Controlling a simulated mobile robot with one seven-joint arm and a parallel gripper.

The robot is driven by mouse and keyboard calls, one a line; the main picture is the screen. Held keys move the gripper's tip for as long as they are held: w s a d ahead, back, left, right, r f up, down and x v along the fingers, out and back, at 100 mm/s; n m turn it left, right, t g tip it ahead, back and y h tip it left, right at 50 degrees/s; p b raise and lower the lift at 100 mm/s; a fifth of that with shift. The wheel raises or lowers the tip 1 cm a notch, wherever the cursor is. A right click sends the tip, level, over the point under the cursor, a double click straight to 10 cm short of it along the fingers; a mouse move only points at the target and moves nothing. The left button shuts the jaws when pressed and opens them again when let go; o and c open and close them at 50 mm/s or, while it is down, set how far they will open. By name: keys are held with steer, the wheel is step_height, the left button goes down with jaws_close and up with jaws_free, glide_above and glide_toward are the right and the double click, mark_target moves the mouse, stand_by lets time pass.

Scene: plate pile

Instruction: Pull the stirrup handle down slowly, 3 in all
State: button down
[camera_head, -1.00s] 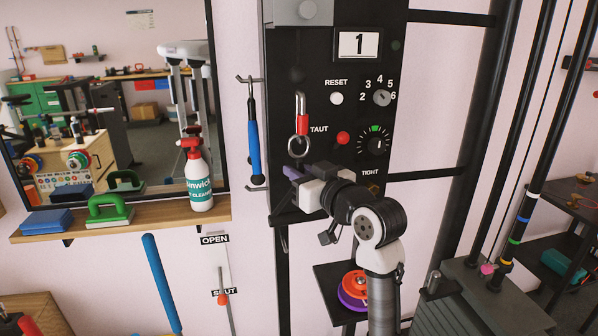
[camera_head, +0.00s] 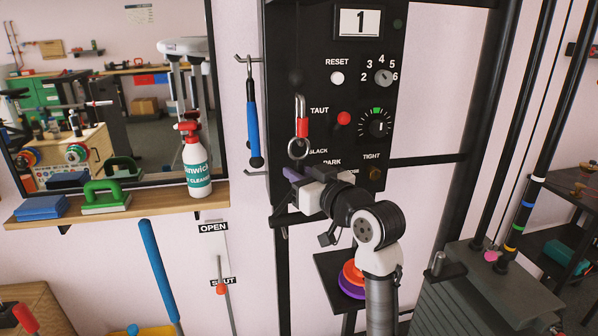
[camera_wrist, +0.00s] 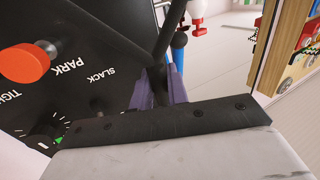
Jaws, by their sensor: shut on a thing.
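My gripper (camera_head: 290,174) has purple fingers, shut on the dark stirrup handle just below a metal ring (camera_head: 298,148). The ring hangs from a red-and-silver clip (camera_head: 301,115) in front of the black panel (camera_head: 290,45). In the wrist view, two dark bars of the stirrup handle (camera_wrist: 168,42) meet at the purple fingers (camera_wrist: 158,88). Most of the handle is hidden behind my gripper in the head view. The panel's counter (camera_head: 360,22) reads 1.
Beside the handle are a red knob (camera_head: 344,118), a white reset button (camera_head: 337,77) and a dial (camera_head: 376,122). A blue-handled tool (camera_head: 254,125) hangs left. A shelf (camera_head: 130,208) holds a spray bottle (camera_head: 196,168). Purple and orange discs (camera_head: 352,278) lie below.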

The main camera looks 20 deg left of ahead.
steer(key=shift+f, duration=0.15)
steer(key=shift+f+b, duration=0.8)
steer(key=shift+f, duration=0.35)
steer(key=shift+f+b, duration=0.55)
steer(key=shift+f, duration=0.15)
steer(key=shift+r+p, duration=1.15)
steer(key=shift+r, duration=0.35)
steer(key=shift+r+p, duration=0.85)
steer(key=shift+r, duration=0.2)
